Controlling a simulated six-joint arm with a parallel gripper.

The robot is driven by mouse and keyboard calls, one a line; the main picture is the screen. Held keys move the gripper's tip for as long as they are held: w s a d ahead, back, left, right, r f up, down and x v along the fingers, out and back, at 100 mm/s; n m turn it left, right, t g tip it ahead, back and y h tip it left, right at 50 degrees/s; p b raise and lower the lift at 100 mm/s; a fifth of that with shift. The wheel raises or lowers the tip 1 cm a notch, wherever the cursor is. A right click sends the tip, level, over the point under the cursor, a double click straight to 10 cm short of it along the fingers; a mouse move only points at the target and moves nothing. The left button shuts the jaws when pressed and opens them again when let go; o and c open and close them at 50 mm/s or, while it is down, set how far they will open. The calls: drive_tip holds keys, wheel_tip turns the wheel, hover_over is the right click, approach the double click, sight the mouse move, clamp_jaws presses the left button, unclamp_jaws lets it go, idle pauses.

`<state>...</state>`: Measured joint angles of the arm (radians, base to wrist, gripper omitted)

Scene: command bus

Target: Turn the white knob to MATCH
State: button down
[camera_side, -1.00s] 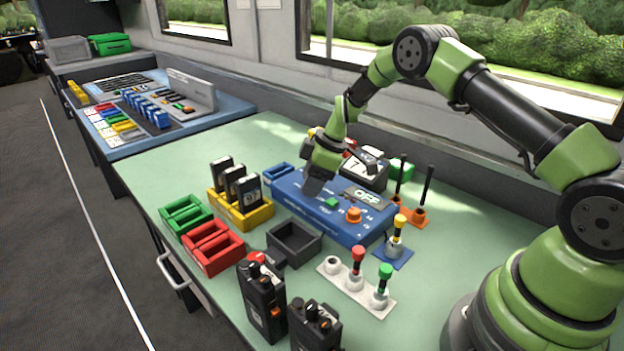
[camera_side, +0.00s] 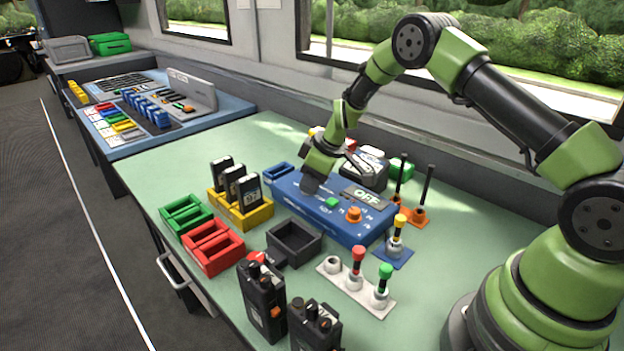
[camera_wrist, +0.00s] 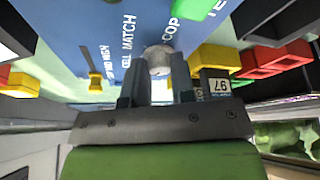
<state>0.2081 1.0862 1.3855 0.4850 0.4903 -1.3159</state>
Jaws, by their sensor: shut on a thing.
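The white knob (camera_wrist: 158,57) shows in the wrist view between the fingers of my gripper (camera_wrist: 157,77), which is shut on it. The knob sits on the blue command unit (camera_wrist: 95,20). White lettering that includes the word MATCH (camera_wrist: 127,45) lies just left of the knob in the wrist view. I cannot tell where the knob's pointer is. In the side view my gripper (camera_side: 311,184) is down at the left part of the blue unit (camera_side: 345,236) and hides the knob. The unit's display (camera_side: 367,196) reads OFF.
A green button (camera_side: 332,203) and an orange knob (camera_side: 354,214) stand on the unit to the right of my gripper.

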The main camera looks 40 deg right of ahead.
drive_tip(key=m+h, duration=0.2)
drive_tip(key=m, duration=0.2)
drive_tip(key=shift+a+m, duration=0.15)
drive_tip(key=shift+m, duration=0.25)
drive_tip(key=m+h, duration=0.1)
drive_tip(key=m, duration=0.4)
drive_tip(key=shift+a+h, duration=0.2)
drive_tip(key=shift+h, duration=0.2)
drive_tip(key=m+h, duration=0.1)
drive_tip(key=m, duration=0.1)
drive_tip(key=m+g, duration=0.1)
drive_tip(key=m, duration=0.2)
drive_tip(key=shift+w+a+m+h, duration=0.15)
drive_tip(key=shift+m+h, duration=0.15)
drive_tip(key=shift+h, duration=0.1)
drive_tip(key=shift+w+m+g+h, duration=0.15)
drive_tip(key=shift+m+g, duration=0.35)
drive_tip(key=shift+m, duration=0.65)
drive_tip(key=shift+s+m+g+h, duration=0.15)
drive_tip(key=shift+m+g, duration=0.35)
drive_tip(key=shift+m, duration=0.65)
drive_tip(key=shift+w, duration=0.1)
drive_tip(key=c, duration=1)
unclamp_jaws()
drive_tip(key=shift+o, duration=0.2)
